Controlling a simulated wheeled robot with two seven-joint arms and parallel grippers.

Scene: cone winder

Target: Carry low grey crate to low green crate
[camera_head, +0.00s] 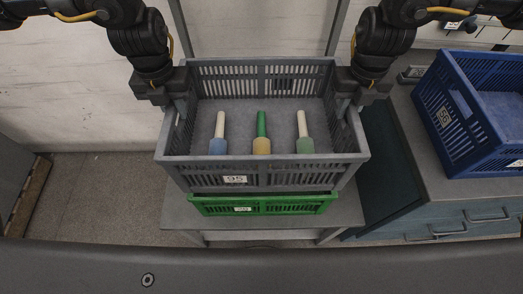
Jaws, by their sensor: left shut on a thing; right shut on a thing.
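The low grey crate (262,179) is in the middle of the head view, labelled 95, with three bobbin-like pieces standing or lying inside it. My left gripper (178,108) is shut on the crate's left side wall. My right gripper (345,106) is shut on its right side wall. The low green crate (290,207) shows directly below the grey crate's near wall, on a grey stand; most of it is hidden by the grey crate. I cannot tell whether the two crates touch.
A blue crate (467,112) sits on a grey counter (409,151) with drawers at the right. The grey stand (346,211) carries the green crate. Open floor (98,190) lies to the left. A dark grey edge (262,270) crosses the bottom of the view.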

